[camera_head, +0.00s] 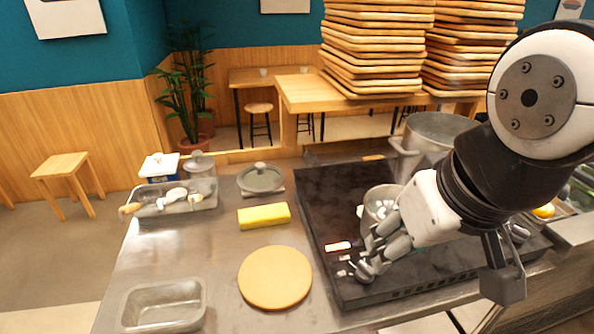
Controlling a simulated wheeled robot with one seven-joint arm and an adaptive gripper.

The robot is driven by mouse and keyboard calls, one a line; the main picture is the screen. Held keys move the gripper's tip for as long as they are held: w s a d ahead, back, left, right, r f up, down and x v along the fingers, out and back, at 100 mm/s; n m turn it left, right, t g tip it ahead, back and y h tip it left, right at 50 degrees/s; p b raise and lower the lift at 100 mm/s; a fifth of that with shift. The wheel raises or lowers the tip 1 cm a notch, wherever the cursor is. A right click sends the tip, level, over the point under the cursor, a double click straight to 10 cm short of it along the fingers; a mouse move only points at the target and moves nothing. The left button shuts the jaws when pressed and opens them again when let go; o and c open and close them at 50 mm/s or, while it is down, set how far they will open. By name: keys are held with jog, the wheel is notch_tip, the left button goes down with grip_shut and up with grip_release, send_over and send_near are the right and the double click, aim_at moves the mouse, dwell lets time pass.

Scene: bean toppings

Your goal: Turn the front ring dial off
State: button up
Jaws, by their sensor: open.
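The black cooktop (315,208) lies on the right part of the steel counter. A front dial (364,271) sits at its front left corner, partly covered by my gripper's fingers. My gripper (372,256) reaches down from the right, with its fingers close around or beside this dial; I cannot tell whether they touch it. The gripper is open. A second dial (518,232) shows at the right, behind my arm. Which way either dial points is too small to tell.
A small pot (378,195) stands right behind my gripper, and a large pot (436,128) stands behind it. A round board (275,278), a yellow sponge (264,216), a lid (261,179), a utensil tray (150,207) and an empty pan (163,305) sit left on the counter.

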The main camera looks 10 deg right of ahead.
jog(key=shift+w+r+m, duration=0.1)
jog(key=shift+w+m, duration=0.3)
jog(key=shift+w, duration=0.1)
jog(key=m+g+p, duration=0.3)
jog(key=m+g, duration=0.2)
jog(key=m, duration=0.8)
send_over(367, 267)
notch_tip(367, 267, down, 9)
notch_tip(367, 267, down, 13)
jog(key=shift+f+b, duration=0.1)
jog(key=shift+b, duration=0.35)
jog(key=c, duration=1.1)
